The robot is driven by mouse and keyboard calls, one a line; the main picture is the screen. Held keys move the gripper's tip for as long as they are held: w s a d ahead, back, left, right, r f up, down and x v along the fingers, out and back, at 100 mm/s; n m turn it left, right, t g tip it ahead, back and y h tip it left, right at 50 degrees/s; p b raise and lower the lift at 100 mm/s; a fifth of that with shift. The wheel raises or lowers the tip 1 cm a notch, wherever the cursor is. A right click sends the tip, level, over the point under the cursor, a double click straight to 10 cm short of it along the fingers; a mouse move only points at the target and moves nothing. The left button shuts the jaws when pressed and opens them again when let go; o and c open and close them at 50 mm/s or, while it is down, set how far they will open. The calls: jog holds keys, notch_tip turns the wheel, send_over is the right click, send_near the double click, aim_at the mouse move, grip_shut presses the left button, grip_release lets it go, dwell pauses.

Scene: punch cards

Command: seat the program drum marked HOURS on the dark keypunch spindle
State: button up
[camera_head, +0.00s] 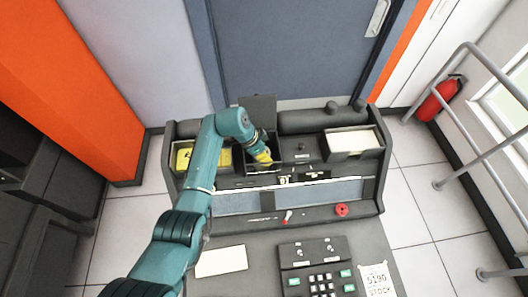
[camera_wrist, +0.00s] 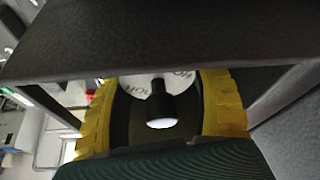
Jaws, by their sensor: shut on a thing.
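My gripper (camera_head: 264,157) is at the open bay in the middle of the dark keypunch (camera_head: 300,175), its yellow fingers pointing down into it. In the wrist view the yellow fingers (camera_wrist: 160,112) stand on both sides of a drum with a white lettered face (camera_wrist: 133,86); the letters "HO" can be read, the rest is hidden. A dark post with a pale rounded end (camera_wrist: 161,123) shows in the middle, between the fingers. My gripper is shut on the drum. I cannot tell whether the drum is around the spindle; its lower part is hidden.
A raised dark lid (camera_head: 258,112) stands behind the bay. A dark wall (camera_wrist: 180,45) crosses close to my gripper in the wrist view. A yellow card box (camera_head: 184,158) is left, and a tray of pale cards (camera_head: 352,141) right. A keypad (camera_head: 318,266) lies in front.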

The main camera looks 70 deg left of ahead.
jog(key=shift+f, duration=0.1)
dwell(0.3)
jog(key=o, duration=1.4)
jog(key=shift+c, duration=0.2)
jog(key=shift+f, duration=0.1)
jog(key=shift+c, duration=0.4)
jog(key=shift+a+r+p, duration=0.1)
jog(key=shift+r+p, duration=2.05)
jog(key=shift+r, duration=0.8)
jog(key=shift+o, duration=0.5)
jog(key=shift+r, duration=0.25)
jog(key=shift+r+p, duration=1.45)
jog(key=shift+p, duration=0.05)
jog(key=shift+f, duration=0.1)
